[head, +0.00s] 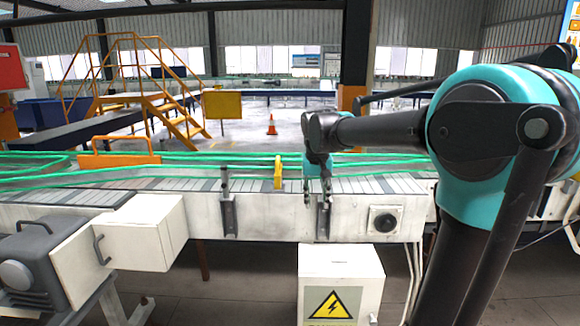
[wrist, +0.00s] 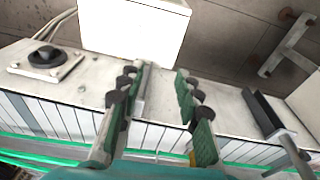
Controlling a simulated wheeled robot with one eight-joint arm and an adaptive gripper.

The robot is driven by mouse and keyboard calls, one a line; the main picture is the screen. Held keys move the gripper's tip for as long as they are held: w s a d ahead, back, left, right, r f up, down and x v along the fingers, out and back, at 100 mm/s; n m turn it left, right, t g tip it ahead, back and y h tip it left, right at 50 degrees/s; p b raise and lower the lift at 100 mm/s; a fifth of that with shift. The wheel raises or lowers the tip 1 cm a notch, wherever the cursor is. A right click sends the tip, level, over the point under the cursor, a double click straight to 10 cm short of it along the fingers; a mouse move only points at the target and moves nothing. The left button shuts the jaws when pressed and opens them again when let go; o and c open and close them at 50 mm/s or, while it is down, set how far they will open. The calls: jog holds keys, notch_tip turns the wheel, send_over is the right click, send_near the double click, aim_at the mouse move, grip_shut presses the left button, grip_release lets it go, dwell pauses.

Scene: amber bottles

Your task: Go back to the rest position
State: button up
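My gripper (head: 318,200) hangs pointing down in front of the conveyor (head: 268,215), near the middle of the head view. In the wrist view its two fingers with green pads stand apart, with a clear gap between the fingertips (wrist: 162,75). Nothing is held between them. My arm reaches in from the right of the head view, bent at the teal joint. No amber bottle can be made out in either view.
Green guide rails (head: 200,182) run along the conveyor. Below my gripper stands a white box with a warning sign (head: 341,272), also in the wrist view (wrist: 135,25). A white cabinet (head: 135,232) juts out at left. An orange cone (head: 271,125) stands behind.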

jog(key=s+d+f+t, duration=0.1)
jog(key=s+d+f, duration=0.4)
jog(key=s+f, duration=0.5)
jog(key=s+d+f+t, duration=0.1)
jog(key=s+d+f, duration=0.5)
jog(key=s+f, duration=0.5)
jog(key=shift+f, duration=0.5)
jog(key=shift+w+a, duration=0.1)
